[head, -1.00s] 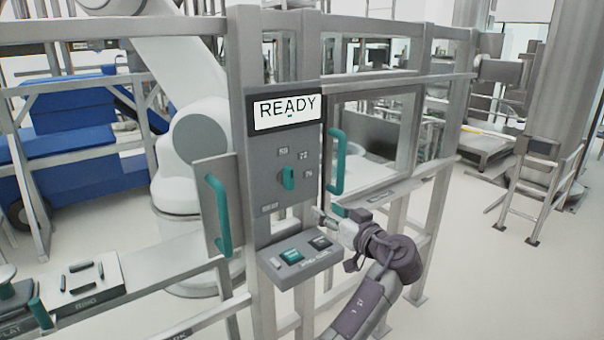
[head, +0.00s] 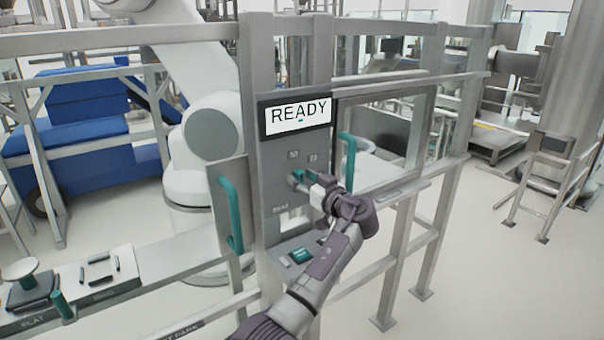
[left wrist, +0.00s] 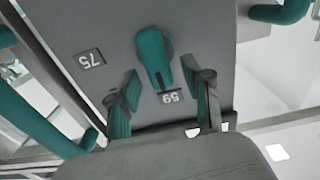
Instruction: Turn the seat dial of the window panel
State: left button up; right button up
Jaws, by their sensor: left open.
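The grey window panel (head: 270,160) has a screen (head: 298,116) reading READY. The teal seat dial (left wrist: 153,52) shows in the left wrist view, its narrower end at the label 59 (left wrist: 170,96). Another label, 75 (left wrist: 90,58), lies to its left there. My left gripper (left wrist: 160,78) is open, with one teal fingertip on each side of the dial's lower end; I cannot tell whether either touches it. In the head view my left gripper (head: 306,181) is in front of the panel and mostly hides the dial. My right gripper is not in view.
A teal handle (head: 230,213) stands left of the panel, another (head: 348,160) right of it beside the window frame. A ledge with a green button (head: 300,255) juts out below, partly behind my arm. A bench with small parts (head: 98,270) is at lower left.

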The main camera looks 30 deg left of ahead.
pick_arm(q)
jog(key=shift+w+a, duration=0.1)
jog(key=shift+a, duration=0.2)
grip_shut()
